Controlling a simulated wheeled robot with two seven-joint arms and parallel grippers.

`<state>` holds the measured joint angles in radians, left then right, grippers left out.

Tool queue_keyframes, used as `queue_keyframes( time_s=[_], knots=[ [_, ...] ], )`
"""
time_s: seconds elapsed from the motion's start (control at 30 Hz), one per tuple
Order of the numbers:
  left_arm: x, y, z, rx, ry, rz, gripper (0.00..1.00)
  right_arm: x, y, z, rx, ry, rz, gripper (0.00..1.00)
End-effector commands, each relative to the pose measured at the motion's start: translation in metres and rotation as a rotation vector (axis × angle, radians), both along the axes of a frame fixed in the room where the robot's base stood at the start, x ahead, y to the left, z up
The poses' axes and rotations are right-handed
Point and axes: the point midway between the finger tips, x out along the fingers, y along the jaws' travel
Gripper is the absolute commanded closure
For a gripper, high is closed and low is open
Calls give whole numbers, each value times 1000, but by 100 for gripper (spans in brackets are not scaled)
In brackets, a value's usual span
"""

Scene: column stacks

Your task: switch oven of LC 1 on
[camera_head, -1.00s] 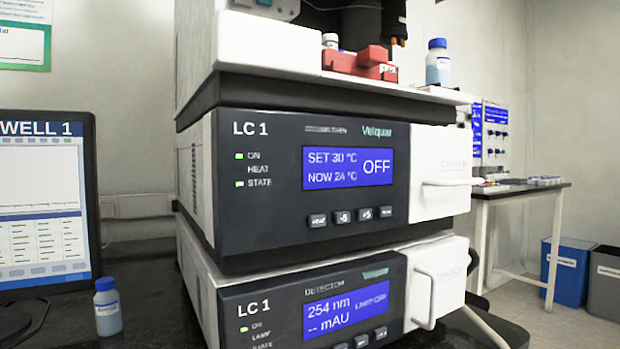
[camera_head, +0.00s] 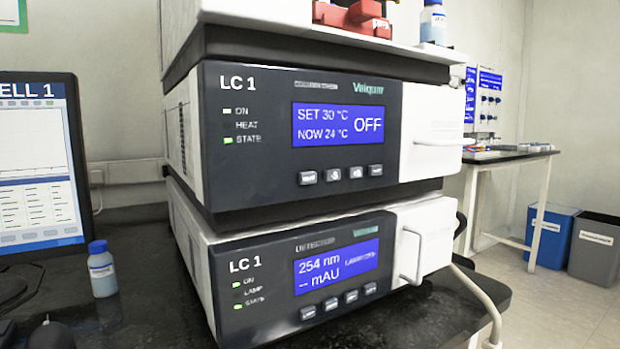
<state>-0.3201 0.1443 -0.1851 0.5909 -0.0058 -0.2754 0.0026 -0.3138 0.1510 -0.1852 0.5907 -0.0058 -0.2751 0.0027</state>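The LC 1 oven (camera_head: 290,215) is the upper dark-fronted module in the head view, with a white panel and handle at its right. Its blue display (camera_head: 338,124) reads SET 30 °C, NOW 24 °C and OFF. The ON and STATE lamps are lit; the HEAT lamp (camera_head: 227,125) is dark. A row of several small buttons lies under the display; the leftmost button (camera_head: 307,177) read HEAT in the earlier frame and is blurred now. Neither of my grippers can be made out in the view.
The LC 1 detector (camera_head: 240,262) sits below the oven, its display reading 254 nm. A monitor (camera_head: 40,237) and a small blue bottle (camera_head: 102,268) stand at left. Dark, unclear objects (camera_head: 52,336) show at bottom left. Another bottle (camera_head: 433,22) stands on top. Bins (camera_head: 550,236) are at right.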

Motion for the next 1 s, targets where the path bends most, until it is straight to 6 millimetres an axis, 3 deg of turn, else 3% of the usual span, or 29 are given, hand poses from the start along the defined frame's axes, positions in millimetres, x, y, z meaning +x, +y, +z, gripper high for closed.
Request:
queue_keyframes(
  time_s=[0.03,0.2,0.5,1.0],
  knots=[
    [0,0,0,0,0,0,100,0,0,0,0,0,0,67],
    [2,0,-1,0,-4,0,100,0,1,0,2,0,-2,100],
    [10,0,-3,0,-17,0,100,0,7,-1,9,0,-7,100],
    [3,0,-1,0,-5,0,100,1,4,-1,5,-3,-3,100]
  ],
)
